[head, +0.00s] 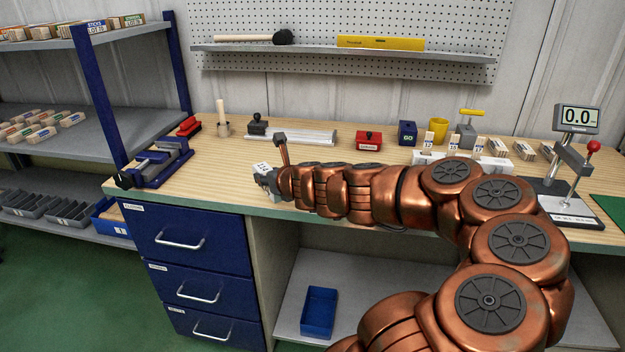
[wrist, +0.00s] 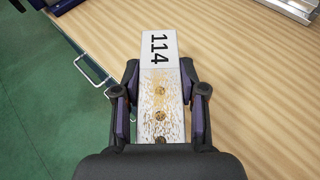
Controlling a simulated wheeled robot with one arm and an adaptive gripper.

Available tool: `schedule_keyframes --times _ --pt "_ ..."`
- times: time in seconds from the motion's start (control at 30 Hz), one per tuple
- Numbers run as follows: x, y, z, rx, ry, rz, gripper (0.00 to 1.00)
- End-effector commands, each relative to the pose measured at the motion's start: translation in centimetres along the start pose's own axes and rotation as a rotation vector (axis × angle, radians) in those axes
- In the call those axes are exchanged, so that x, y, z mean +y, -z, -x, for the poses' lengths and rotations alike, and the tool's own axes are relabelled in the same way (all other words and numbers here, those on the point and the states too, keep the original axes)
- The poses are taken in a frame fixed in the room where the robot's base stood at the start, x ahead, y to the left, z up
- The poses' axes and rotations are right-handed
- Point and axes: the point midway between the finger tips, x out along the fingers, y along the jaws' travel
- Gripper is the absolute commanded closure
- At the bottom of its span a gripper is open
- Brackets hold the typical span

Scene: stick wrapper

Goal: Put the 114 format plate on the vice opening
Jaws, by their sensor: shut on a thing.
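The 114 format plate (wrist: 159,90) is a flat light metal plate with a white label reading 114 and worn, rusty spots. My gripper (wrist: 160,98) is shut on its sides, with the labelled end sticking out ahead of the fingers. In the head view my gripper (head: 272,178) holds the plate (head: 263,168) by the bench's front edge, to the right of the vice. The vice (head: 157,163) is blue and grey and sits at the bench's left end. Whether its opening is clear is hard to tell at this size.
A red stapler-like tool (head: 189,126), a cup with a stick (head: 222,122) and a dark stamp-like block (head: 258,124) stand behind the vice. A metal rail (head: 300,136) lies farther right. A blue shelf post (head: 97,95) rises left of the bench. Bare wood lies between vice and gripper.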

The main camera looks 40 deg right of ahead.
Motion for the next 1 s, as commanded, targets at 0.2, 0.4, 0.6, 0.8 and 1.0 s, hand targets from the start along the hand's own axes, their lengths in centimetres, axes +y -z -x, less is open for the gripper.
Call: schedule_keyframes --times 0.2,0.4,0.6,0.8,1.0 --pt "-1.8 0.5 0.8 -0.002 -0.005 0.0 1.0" --pt "-3.7 0.9 1.8 -0.001 -0.009 0.005 1.0" --pt "-5.8 1.5 3.1 0.0 -0.01 0.008 1.0" --pt "-7.9 2.0 4.7 0.0 -0.018 0.011 1.0" --pt "-9.4 2.3 6.1 0.0 -0.024 0.011 1.0"
